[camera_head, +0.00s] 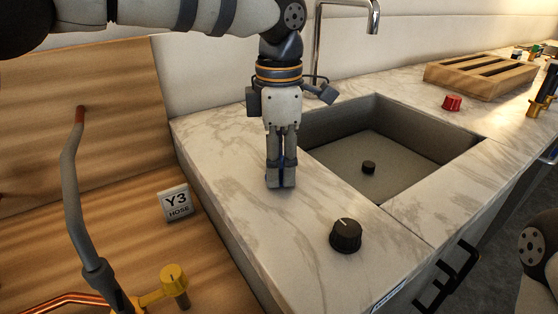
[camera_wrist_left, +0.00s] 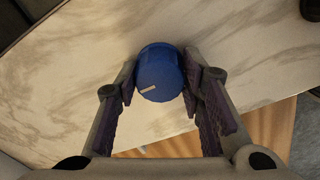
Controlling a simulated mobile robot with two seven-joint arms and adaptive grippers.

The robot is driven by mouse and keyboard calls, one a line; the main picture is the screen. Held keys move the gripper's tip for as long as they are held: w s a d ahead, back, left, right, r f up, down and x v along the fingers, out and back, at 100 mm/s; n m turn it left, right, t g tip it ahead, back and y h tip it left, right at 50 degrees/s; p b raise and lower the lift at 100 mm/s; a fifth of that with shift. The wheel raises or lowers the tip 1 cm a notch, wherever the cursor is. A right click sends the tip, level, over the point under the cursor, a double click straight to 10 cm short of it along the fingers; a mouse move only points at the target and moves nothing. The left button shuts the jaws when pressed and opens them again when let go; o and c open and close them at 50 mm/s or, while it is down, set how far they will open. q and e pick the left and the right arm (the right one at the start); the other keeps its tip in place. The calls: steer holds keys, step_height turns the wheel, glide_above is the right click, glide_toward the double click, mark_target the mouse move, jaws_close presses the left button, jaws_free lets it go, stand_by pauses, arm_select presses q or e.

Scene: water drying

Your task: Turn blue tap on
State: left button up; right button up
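The blue tap is a round blue knob (camera_wrist_left: 161,72) with a pale pointer line, on the marble counter in the left wrist view. My left gripper (camera_wrist_left: 160,82) has one finger on each side of the knob, close against it, and looks shut on it. In the head view the left gripper (camera_head: 281,178) points straight down at the counter, left of the sink. There its fingers hide nearly all of the knob, and only a little blue shows between them. My right gripper is not in view.
A grey sink (camera_head: 335,160) with a dark drain plug (camera_head: 369,167) lies right of the gripper, below a metal faucet (camera_head: 318,40).

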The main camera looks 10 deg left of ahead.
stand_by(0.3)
arm_select(q)
steer(key=m, duration=0.4)
steer(key=shift+p, duration=0.4)
steer(key=m, duration=0.4)
steer(key=shift+m, duration=0.3)
steer(key=m, duration=0.4)
steer(key=shift+m, duration=2.6)
steer(key=o, duration=1.1)
steer(key=shift+o, duration=0.2)
